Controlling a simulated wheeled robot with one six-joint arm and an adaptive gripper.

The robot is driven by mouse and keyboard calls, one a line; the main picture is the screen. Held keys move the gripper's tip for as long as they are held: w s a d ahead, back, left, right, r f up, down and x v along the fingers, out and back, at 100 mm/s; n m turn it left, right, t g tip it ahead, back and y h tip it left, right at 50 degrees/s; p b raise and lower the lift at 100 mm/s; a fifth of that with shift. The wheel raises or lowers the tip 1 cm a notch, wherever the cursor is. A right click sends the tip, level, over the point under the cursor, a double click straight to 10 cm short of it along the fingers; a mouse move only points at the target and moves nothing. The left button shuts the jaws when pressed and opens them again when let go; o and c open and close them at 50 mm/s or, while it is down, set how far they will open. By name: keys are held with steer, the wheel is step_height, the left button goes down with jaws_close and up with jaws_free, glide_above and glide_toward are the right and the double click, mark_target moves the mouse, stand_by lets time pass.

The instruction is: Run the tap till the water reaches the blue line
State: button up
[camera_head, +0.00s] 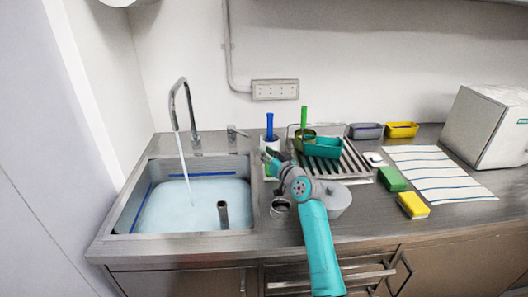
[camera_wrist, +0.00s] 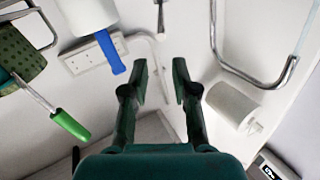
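The tap (camera_head: 182,100) is running, and a stream of water (camera_head: 183,165) falls into the sink (camera_head: 128,205). Pale water (camera_head: 175,205) covers the sink floor. The blue line (camera_head: 200,174) shows on the back wall a little above the water's edge, and also along the left wall. The tap lever (camera_head: 235,132) stands on the counter right of the spout. My gripper (camera_head: 268,157) is right of the sink, in front of the lever and apart from it. In the wrist view its fingers (camera_wrist: 162,82) are open and empty; the curved spout shows at right.
A dark upright pipe (camera_head: 223,214) stands in the sink.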

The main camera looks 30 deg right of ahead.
steer(key=shift+w+a+n, duration=0.15)
steer(key=shift+a+n, duration=0.15)
jaws_close()
steer(key=w+a+n+h, duration=0.1)
steer(key=a+n, duration=0.3)
steer(key=n, duration=0.1)
steer(key=n+g+h, duration=0.1)
steer(key=n+h, duration=0.2)
steer(key=n, duration=0.7)
glide_toward(239, 132)
steer(key=w+a+r, duration=0.1)
steer(key=w, duration=0.1)
steer(key=shift+w+d+f, duration=0.15)
steer(key=shift+w+d, duration=0.05)
steer(key=shift+d, duration=0.5)
steer(key=shift+d, duration=0.1)
